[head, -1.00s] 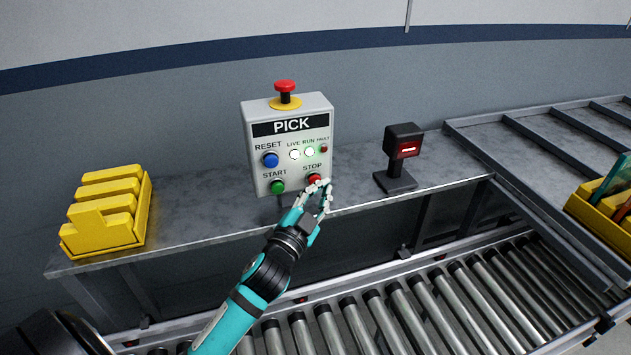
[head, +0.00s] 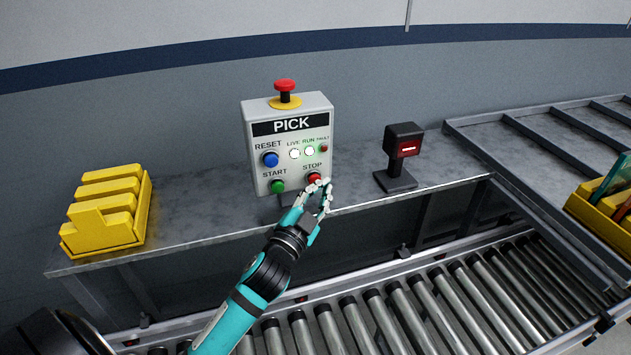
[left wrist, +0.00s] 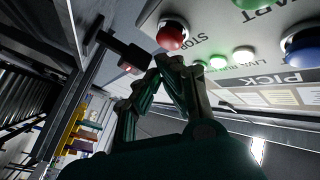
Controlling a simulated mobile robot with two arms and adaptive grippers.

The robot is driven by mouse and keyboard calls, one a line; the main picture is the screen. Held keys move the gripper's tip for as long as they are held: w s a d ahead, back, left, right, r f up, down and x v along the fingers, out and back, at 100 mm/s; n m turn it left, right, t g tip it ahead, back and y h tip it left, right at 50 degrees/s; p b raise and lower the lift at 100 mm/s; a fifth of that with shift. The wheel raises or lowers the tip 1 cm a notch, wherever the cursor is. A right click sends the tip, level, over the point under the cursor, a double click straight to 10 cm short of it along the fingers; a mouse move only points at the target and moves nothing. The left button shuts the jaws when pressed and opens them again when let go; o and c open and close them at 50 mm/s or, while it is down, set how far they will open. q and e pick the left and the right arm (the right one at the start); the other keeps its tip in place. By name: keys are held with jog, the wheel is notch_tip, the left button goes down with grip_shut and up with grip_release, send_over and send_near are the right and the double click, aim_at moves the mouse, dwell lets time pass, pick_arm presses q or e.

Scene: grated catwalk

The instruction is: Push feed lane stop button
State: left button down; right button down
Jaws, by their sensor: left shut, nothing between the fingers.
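The grey PICK control box (head: 291,148) stands on the metal shelf. Its red STOP button (head: 314,178) is at the lower right, partly hidden behind my left gripper (head: 321,184). In the left wrist view the STOP button (left wrist: 172,36) shows just above the fingertips of my left gripper (left wrist: 168,60), which are shut and empty. A small gap seems to show there; whether they touch is hard to tell. The green START button (head: 278,186) and blue RESET button (head: 270,160) are to the left. My right gripper is not in view.
A red mushroom button (head: 285,87) tops the box. A black scanner (head: 404,142) stands on the shelf (head: 205,210) to the right. Yellow bins (head: 105,212) sit at the left. A roller conveyor (head: 410,310) runs in front below the shelf.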

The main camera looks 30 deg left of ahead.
pick_arm(q)
jog(key=shift+a, duration=0.1)
jog(key=shift+w+a, duration=0.25)
dwell(0.3)
jog(key=shift+w+a, duration=0.55)
jog(key=shift+a, duration=0.1)
dwell(1.2)
jog(key=shift+d+p, duration=0.1)
jog(key=shift+p, duration=0.2)
jog(key=shift+s+d, duration=0.85)
jog(key=shift+s+d, duration=1.65)
jog(key=shift+d, duration=0.25)
